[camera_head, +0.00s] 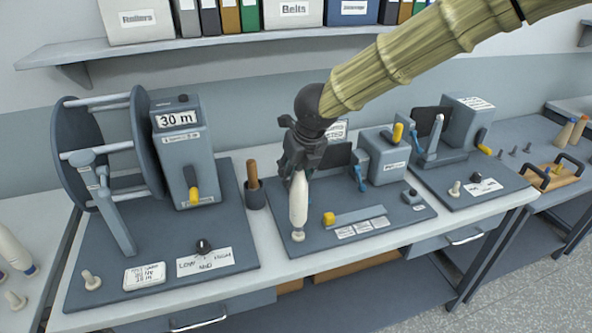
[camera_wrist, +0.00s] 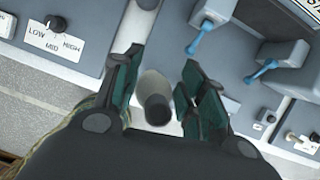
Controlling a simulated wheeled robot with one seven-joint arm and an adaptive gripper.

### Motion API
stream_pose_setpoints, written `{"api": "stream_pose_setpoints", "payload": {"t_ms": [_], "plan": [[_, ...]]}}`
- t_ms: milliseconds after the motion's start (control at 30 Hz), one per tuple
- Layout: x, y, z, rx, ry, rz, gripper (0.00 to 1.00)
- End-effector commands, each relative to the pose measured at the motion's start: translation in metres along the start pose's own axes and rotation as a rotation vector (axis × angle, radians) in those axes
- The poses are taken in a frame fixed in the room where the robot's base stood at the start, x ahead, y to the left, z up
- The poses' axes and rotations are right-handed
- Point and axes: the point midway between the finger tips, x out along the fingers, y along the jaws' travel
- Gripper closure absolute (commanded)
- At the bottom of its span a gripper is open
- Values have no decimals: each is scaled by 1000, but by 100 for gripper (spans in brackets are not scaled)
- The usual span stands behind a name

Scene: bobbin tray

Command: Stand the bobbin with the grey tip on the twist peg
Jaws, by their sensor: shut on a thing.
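My gripper (camera_head: 300,168) is shut on a white bobbin (camera_head: 298,203), which hangs upright below the jaws. In the wrist view the bobbin (camera_wrist: 155,87) sits between the dark green finger pads, and its grey tip (camera_wrist: 156,108) faces the camera. A pale peg (camera_head: 298,236) stands at the front left of the middle station's plate, directly under the bobbin's lower end. I cannot tell whether the bobbin touches it or is partly over it. No readable label names this peg as the twist peg.
A reel machine (camera_head: 178,150) stands left, a dark cup with a wooden rod (camera_head: 254,185) close by. A grey box with a yellow lever (camera_head: 385,155) stands right of my gripper. Other pegs (camera_head: 91,280) (camera_head: 455,188) stand on neighbouring plates.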

Motion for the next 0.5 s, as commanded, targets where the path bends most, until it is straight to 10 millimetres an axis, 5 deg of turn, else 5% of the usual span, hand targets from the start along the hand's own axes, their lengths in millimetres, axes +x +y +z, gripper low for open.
{"api": "stream_pose_setpoints", "payload": {"t_ms": [500], "plan": [[12, 0, -5, -1, 0, 0, 98]]}}
